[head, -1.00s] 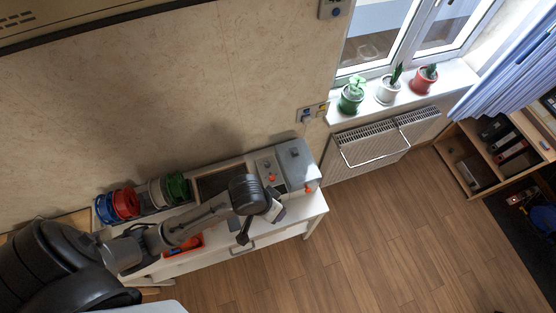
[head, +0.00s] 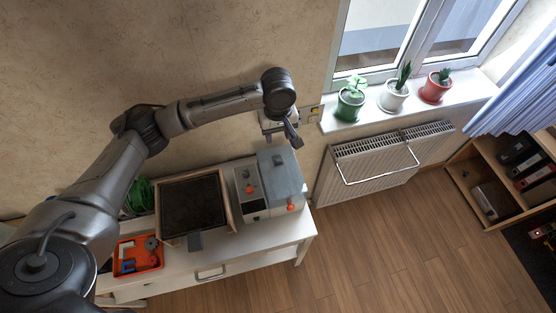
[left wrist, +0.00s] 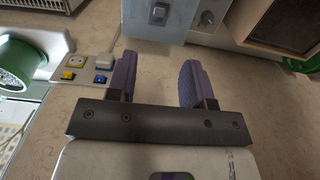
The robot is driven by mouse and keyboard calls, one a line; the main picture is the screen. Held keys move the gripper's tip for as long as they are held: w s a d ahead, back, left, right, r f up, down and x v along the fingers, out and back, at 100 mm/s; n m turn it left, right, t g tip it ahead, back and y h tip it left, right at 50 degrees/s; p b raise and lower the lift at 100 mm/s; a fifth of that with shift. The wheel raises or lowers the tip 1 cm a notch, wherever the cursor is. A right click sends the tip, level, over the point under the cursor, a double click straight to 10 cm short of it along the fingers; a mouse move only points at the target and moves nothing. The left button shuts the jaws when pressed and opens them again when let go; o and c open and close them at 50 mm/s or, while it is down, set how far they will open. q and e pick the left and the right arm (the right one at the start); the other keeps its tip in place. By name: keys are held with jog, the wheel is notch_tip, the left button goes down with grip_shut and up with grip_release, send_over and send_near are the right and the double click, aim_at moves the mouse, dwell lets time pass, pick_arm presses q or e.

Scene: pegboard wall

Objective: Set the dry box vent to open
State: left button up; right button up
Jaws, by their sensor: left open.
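The dry box, a grey unit with a blue-grey translucent cover (head: 280,175), stands at the right end of the white table. Its front bears an orange knob (head: 290,206), and a panel with a dark knob and an orange-red control (head: 250,188) sits beside the cover. I cannot tell which part is the vent or how it is set. My left gripper (head: 292,136) hangs above and behind the box, near the wall. In the left wrist view its purple-padded fingers (left wrist: 158,78) are open and empty. There the blue-grey cover (left wrist: 150,28) and a round knob (left wrist: 207,18) lie beyond the fingertips, apart from them.
A wall socket plate (head: 315,112) is close to my left gripper. Potted plants (head: 349,108) line the sill to the right. A radiator (head: 372,178) is below.

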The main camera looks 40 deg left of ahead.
aim_at(278, 160)
pick_arm(q)
notch_tip(278, 160, down, 13)
jog(key=shift+r+b, duration=0.1)
jog(key=shift+b, duration=0.45)
grip_shut()
dwell(0.4)
